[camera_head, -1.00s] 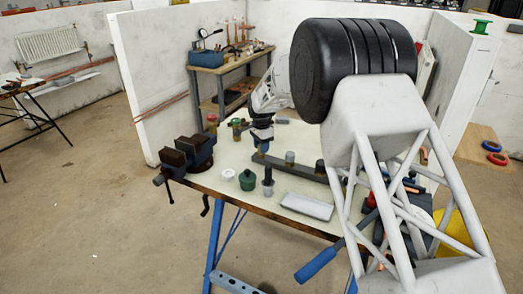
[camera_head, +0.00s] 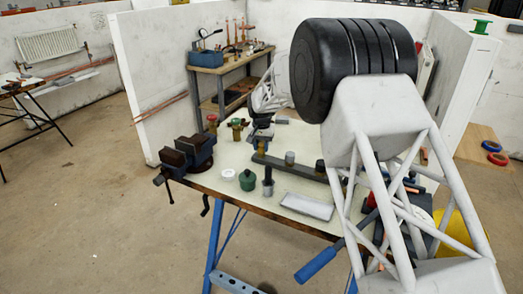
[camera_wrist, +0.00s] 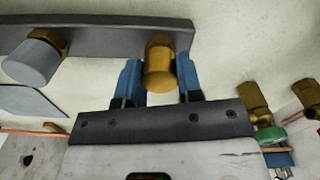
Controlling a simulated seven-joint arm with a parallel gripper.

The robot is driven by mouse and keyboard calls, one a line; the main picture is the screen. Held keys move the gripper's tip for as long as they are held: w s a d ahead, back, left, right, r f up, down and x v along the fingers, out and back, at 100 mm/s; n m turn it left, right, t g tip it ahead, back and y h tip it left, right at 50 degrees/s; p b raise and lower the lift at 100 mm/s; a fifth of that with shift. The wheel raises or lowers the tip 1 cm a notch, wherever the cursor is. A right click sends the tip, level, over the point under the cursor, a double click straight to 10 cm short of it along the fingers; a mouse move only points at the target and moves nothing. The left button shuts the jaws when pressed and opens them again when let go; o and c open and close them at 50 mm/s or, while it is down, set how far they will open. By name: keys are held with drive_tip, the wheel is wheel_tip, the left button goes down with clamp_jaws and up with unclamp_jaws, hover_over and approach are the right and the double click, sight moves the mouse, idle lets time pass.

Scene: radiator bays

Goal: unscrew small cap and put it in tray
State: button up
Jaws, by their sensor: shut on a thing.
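A small brass cap (camera_wrist: 160,72) sits at the bar (camera_wrist: 95,37) in the wrist view, between my gripper's two blue fingers (camera_wrist: 159,63). My gripper is shut on it. In the head view my gripper (camera_head: 262,136) is at the far left end of the bar (camera_head: 297,168), with brass (camera_head: 261,148) showing just below it. I cannot tell how far the cap is turned on its thread. A larger grey cap (camera_wrist: 32,62) on a brass fitting stands on the same bar. The pale, empty tray (camera_head: 307,206) lies at the bench's front edge.
A dark vise (camera_head: 187,153) is clamped at the bench's left corner. A white lid (camera_head: 228,175), a green pot (camera_head: 247,180) and a dark upright piece (camera_head: 268,181) stand between vise and tray. Brass valves (camera_head: 237,128) stand left of my gripper. My arm hides the bench's right part.

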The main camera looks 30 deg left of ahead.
drive_tip(key=n, duration=0.5)
drive_tip(key=shift+n, duration=0.3)
drive_tip(key=o, duration=0.9)
drive_tip(key=shift+c, duration=0.2)
